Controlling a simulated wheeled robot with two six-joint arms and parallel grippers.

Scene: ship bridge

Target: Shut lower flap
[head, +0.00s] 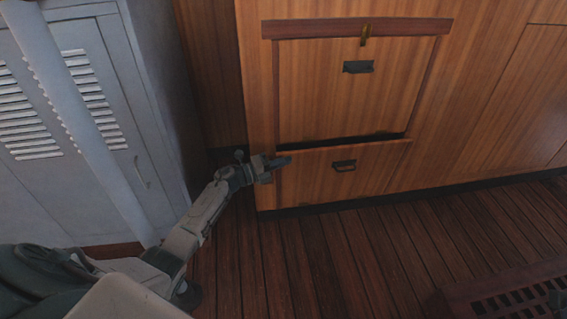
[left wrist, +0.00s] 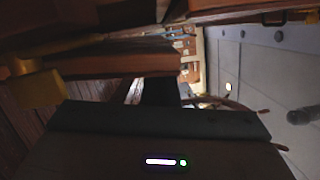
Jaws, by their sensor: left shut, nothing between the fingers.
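The lower flap (head: 322,182) is a wooden panel with a small dark handle (head: 345,166), low in the wooden cabinet front in the head view. A dark gap runs along its top edge, so it stands slightly open, tilted outward at the top. My left gripper (head: 284,161) is shut and empty at the flap's upper left corner. I cannot tell whether it touches the flap. In the left wrist view, the dark gripper body fills the lower part, and the flap cannot be made out with certainty.
A grey louvred locker (head: 115,60) stands close at the left. A dark slatted grate (head: 510,297) lies at lower right.

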